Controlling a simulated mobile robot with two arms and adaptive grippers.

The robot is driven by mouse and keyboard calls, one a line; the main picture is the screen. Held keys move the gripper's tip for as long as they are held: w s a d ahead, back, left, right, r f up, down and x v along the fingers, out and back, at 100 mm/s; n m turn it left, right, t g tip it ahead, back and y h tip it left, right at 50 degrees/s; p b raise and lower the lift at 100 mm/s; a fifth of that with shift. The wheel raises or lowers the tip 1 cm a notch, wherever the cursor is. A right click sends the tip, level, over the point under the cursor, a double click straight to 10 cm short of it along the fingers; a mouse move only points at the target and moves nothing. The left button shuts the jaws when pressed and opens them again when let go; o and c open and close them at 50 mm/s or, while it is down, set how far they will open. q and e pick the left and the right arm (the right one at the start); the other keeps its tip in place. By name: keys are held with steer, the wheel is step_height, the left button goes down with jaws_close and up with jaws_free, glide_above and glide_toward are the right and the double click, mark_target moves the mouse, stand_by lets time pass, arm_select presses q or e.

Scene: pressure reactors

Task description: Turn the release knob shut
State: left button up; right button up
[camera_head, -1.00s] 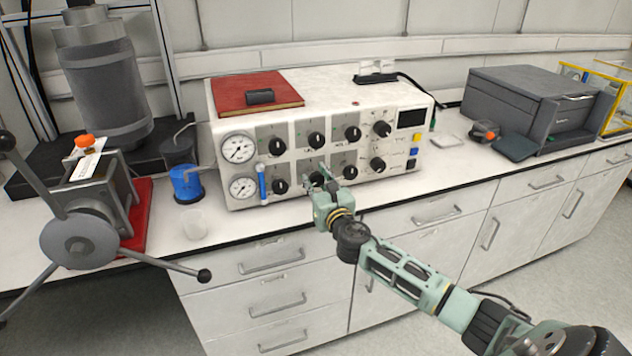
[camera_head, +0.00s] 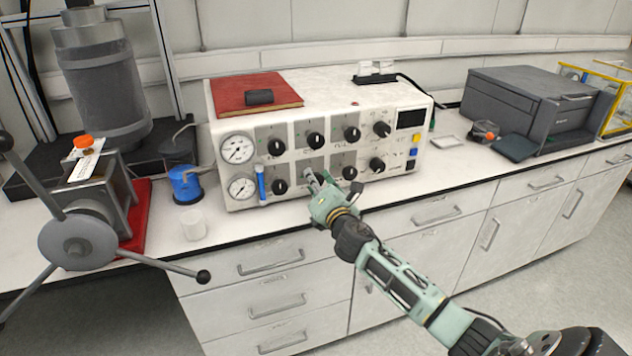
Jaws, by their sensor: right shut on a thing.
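A white control box (camera_head: 235,120) stands on the bench with rows of black knobs and two round gauges at its left. My right gripper (camera_head: 314,180) is at the middle of the lower knob row, its fingers shut on the knob there. The fingers hide that knob, so its pointer cannot be read. Lower-row knobs show on either side, one at the left (camera_head: 280,187) and one at the right (camera_head: 349,173). Labels are too small to tell which is the release knob. My left gripper is out of view.
A red book (camera_head: 235,92) lies on the box. A spoked handwheel (camera_head: 78,243) juts out at the left. A blue-capped bottle (camera_head: 186,186) and a small white cup (camera_head: 193,224) stand left of the box. A dark printer (camera_head: 520,105) stands at the right.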

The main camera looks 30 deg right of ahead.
steer(key=m, duration=0.3)
steer(key=shift+a+r+m, duration=0.15)
steer(key=shift+r+m, duration=0.1)
steer(key=shift+m, duration=0.15)
steer(key=m, duration=0.3)
steer(key=shift+d+r+m, duration=0.15)
steer(key=shift+d+m, duration=0.05)
steer(key=shift+m, duration=0.1)
steer(key=m, duration=0.2)
steer(key=m+p, duration=0.1)
steer(key=m, duration=0.3)
steer(key=shift+d+r, duration=0.2)
steer(key=shift+d, duration=0.1)
steer(key=shift+m, duration=0.3)
steer(key=o, duration=1)
steer(key=shift+d, duration=0.1)
steer(key=shift+f, duration=0.15)
steer(key=shift+s+f, duration=0.1)
steer(key=shift+f, duration=0.05)
